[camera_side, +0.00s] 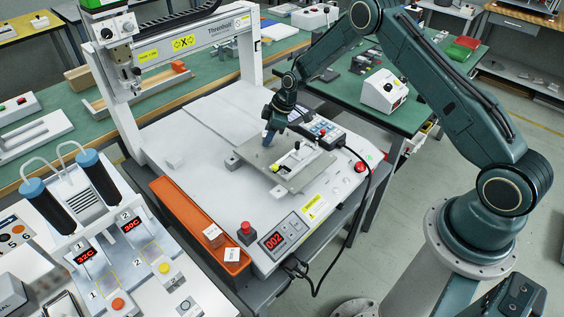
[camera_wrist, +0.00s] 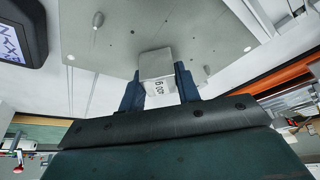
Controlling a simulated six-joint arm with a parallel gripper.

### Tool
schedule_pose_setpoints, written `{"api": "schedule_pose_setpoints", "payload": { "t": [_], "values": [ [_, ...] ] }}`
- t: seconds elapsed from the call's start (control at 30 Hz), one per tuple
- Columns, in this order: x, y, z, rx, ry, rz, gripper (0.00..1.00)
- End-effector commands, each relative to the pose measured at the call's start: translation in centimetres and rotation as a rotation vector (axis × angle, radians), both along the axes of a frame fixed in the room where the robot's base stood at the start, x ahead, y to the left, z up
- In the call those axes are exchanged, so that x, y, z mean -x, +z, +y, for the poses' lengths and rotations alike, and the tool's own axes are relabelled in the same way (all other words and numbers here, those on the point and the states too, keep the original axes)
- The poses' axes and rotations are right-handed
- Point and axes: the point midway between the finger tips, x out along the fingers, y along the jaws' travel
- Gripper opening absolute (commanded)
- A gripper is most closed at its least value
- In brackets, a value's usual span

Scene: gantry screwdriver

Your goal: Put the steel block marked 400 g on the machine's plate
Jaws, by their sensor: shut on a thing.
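My gripper (camera_side: 268,138) is over the back left part of the machine's grey plate (camera_side: 262,158). In the wrist view, my gripper's blue fingers (camera_wrist: 160,92) are shut on a small steel block (camera_wrist: 156,64). The block's label appears sideways or upside down; it ends in "00 g", and its first digit is hard to read. The plate (camera_wrist: 110,55) fills the upper part of the wrist view, behind the block. I cannot tell whether the block touches the plate. In the side view the held block is mostly hidden by the fingers.
Two labelled blocks (camera_side: 213,235) (camera_side: 232,255) are at the orange tray (camera_side: 185,215). A gantry (camera_side: 190,45) stands behind.

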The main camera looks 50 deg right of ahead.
Motion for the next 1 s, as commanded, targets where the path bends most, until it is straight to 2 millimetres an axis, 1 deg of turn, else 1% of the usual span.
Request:
{"api": "schedule_pose_setpoints", "payload": {
  "t": [0.17, 0.33, 0.37, 0.4, 0.47, 0.83, 1.0],
  "values": [
    [-0.11, 0.16, -0.02, 0.001, 0.000, -0.004, 0.00],
    [-0.10, -0.13, -0.01, 0.000, 0.000, -0.003, 0.00],
    [-0.03, -0.23, -0.01, 0.001, 0.000, -0.001, 0.34],
    [-0.04, -0.20, -0.02, 0.000, 0.000, -0.001, 0.42],
    [-0.04, -0.20, -0.02, 0.000, 0.000, -0.001, 0.54],
    [-0.04, -0.06, -0.02, 0.000, 0.000, -0.001, 0.54],
    [0.05, 0.68, -0.21, 0.001, -0.001, -0.003, 0.54]
  ]
}}
